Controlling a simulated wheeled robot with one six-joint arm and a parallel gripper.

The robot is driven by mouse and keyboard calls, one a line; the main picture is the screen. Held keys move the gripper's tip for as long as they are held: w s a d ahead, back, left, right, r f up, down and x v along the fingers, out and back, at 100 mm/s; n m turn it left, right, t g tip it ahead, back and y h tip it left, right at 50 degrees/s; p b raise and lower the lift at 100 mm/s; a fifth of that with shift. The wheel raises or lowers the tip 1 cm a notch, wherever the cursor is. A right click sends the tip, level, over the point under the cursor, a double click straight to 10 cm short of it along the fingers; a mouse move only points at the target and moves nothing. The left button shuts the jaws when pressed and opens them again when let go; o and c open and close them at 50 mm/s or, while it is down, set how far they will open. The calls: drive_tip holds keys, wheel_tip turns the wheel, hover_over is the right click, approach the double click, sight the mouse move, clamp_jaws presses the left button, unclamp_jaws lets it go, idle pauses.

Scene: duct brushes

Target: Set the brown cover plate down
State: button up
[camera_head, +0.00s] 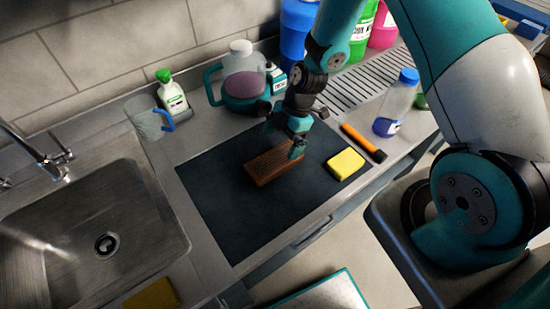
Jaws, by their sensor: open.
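The brown cover plate (268,168) is a ribbed brown slab lying on the dark mat (215,205) on the counter. My gripper (292,148) is at the plate's right end, pointing down, with a finger in front of the plate's end. The jaws are open. The far finger is partly hidden by my wrist, and I cannot tell whether the fingers touch the plate.
A yellow sponge (345,163) and an orange-handled tool (362,142) lie to the right, near a clear bottle with blue liquid (396,105). A teal-handled jug (240,80), a green-capped bottle (171,95) and a mug (147,118) stand behind. The sink (95,230) is at left.

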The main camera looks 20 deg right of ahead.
sight(274, 160)
drive_tip(key=shift+x, duration=1.05)
drive_tip(key=shift+s+p+x, duration=0.15)
drive_tip(key=shift+p+x, duration=0.65)
drive_tip(key=shift+x, duration=0.5)
drive_tip(key=shift+s+p+x, duration=0.1)
drive_tip(key=shift+p+x, duration=0.7)
drive_tip(key=shift+x, duration=0.5)
drive_tip(key=shift+r, duration=0.1)
drive_tip(key=c, duration=1.1)
